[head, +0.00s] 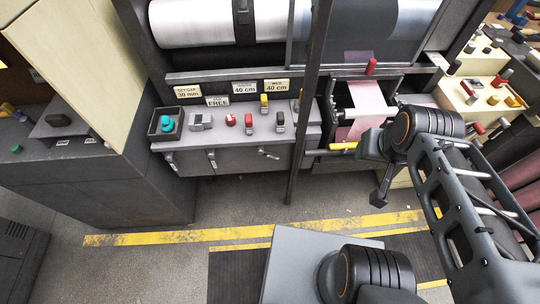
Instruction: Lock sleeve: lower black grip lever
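A lever with a black grip (281,118) stands up at the right end of the grey control console (225,137). I cannot tell which one is the lock sleeve lever. My gripper (379,197) appears to hang from the arm's wrist, to the right of the console and apart from these levers. It is small and dark, and its fingers cannot be made out. Nothing is seen in it.
A dark upright post (309,110) stands just right of the levers. Pink material (368,105) runs at the right. Floor (235,200) ahead is clear.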

